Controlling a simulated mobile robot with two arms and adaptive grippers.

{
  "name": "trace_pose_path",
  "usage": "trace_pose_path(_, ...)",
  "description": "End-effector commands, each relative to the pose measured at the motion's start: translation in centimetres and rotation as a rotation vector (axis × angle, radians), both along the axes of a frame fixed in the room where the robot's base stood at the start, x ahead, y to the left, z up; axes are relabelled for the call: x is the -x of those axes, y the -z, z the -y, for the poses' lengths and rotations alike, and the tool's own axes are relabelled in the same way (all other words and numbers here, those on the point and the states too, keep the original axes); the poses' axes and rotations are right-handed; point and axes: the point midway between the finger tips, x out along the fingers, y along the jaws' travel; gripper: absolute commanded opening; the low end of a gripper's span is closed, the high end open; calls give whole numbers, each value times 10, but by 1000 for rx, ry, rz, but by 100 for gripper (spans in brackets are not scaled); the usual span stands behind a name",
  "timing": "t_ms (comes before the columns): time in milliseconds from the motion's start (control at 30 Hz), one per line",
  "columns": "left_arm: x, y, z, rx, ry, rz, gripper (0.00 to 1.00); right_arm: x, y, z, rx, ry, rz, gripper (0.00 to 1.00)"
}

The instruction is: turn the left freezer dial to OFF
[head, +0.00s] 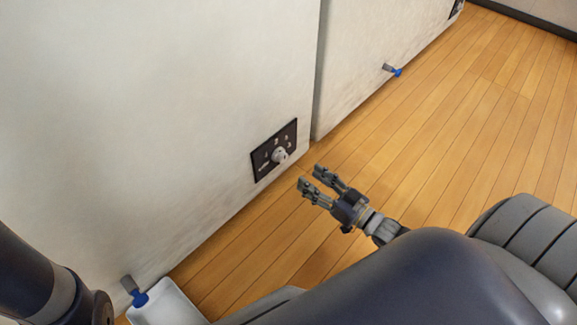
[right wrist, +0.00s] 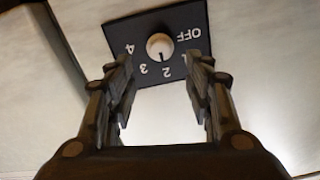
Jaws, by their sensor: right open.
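The left freezer dial (head: 278,155) is a round pale knob on a small black panel (head: 258,167) low on the white freezer front. In the right wrist view the knob (right wrist: 160,46) is ringed by OFF and the numbers 1 to 4, seen upside down. Its dark mark points down the picture, towards the 2. My right gripper (head: 322,178) is open and empty, apart from the panel and below right of it in the head view. In the right wrist view its two fingers (right wrist: 162,88) are spread below the knob. My left gripper is not in view.
A second white freezer (head: 370,40) stands beyond, with a blue-tipped drain tap (head: 393,71). Another blue tap (head: 136,292) is at the lower left, over a white tray (head: 168,304). The wooden floor (head: 450,130) to the right is clear.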

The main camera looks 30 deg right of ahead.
Motion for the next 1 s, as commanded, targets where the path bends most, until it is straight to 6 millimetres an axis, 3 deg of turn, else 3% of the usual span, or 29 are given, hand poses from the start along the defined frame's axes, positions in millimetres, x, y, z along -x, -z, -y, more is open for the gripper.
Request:
trace_pose_path(300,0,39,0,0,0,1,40,-58,4,-21,-2,-1,5,48)
trace_pose_path(500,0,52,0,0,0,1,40,-82,2,-29,-1,-1,3,48)
trace_pose_path(900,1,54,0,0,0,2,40,-90,0,-32,-1,0,0,48)
trace_pose_path(933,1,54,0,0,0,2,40,-90,0,-32,-1,0,0,45)
trace_pose_path(1000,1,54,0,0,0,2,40,-89,0,-32,-1,0,0,29)
